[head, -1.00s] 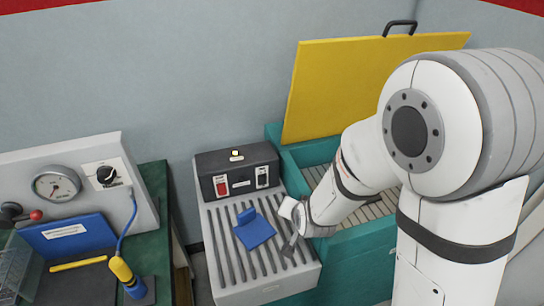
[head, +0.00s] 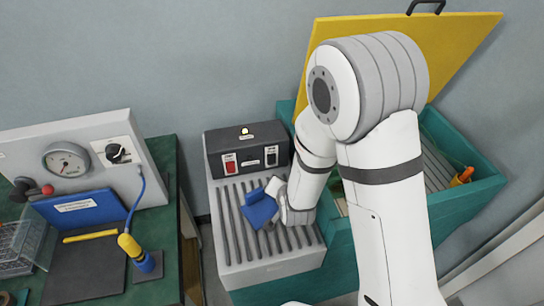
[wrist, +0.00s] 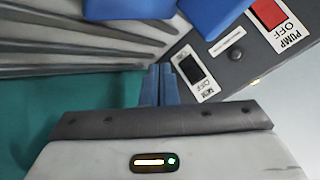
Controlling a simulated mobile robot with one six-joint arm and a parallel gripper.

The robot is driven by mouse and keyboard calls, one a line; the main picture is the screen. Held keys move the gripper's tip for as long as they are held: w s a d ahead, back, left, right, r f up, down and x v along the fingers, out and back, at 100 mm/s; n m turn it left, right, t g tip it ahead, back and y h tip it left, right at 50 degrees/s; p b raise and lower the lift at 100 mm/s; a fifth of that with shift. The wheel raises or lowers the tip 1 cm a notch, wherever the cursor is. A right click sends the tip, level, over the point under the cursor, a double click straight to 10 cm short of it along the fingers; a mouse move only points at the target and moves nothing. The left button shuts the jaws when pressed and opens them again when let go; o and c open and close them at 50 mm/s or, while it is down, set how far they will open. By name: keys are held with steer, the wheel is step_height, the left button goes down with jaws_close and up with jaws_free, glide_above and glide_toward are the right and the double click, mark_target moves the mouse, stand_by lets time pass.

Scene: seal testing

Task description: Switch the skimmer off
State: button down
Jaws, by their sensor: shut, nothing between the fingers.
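The skimmer switch is a black rocker (head: 271,157) on the right of the dark control box (head: 246,146). In the wrist view the black rocker (wrist: 191,71) sits in a white plate reading SKIM and OFF. A red pump switch (head: 230,165) is at the box's left; it shows in the wrist view (wrist: 268,14) with PUMP and OFF lettering. My gripper (wrist: 158,72) is shut and empty, its fingertips just left of the skimmer plate in the wrist view; contact cannot be told. In the head view my wrist hangs over the ribbed board, fingertips hard to make out.
A blue object (head: 258,209) lies on the ribbed grey board (head: 235,245) close to my gripper. A teal tank (head: 470,205) with a raised yellow lid (head: 465,45) stands right. A bench with a gauge panel (head: 90,155) stands left. A pale lamp (head: 244,132) tops the box.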

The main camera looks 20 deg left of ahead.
mark_target(273, 161)
steer(key=w+a, duration=0.1)
steer(key=w+a+p, duration=0.1)
steer(key=w, duration=0.1)
steer(key=w+a, duration=0.1)
steer(key=w, duration=0.1)
steer(key=shift+r, duration=0.3)
steer(key=shift+w+a+r, duration=0.15)
steer(key=shift+w+a, duration=0.2)
steer(key=shift+w, duration=0.2)
steer(key=shift+w, duration=0.1)
stand_by(1.3)
steer(key=shift+w+a, duration=0.2)
steer(key=shift+w, duration=0.05)
steer(key=shift+w+a+r+b, duration=0.1)
steer(key=shift+w+a+b, duration=0.15)
steer(key=shift+b, duration=0.15)
stand_by(0.5)
steer(key=shift+d, duration=0.1)
steer(key=shift+s+d+b, duration=0.35)
steer(key=shift+s+b, duration=0.2)
steer(key=shift+s, duration=0.1)
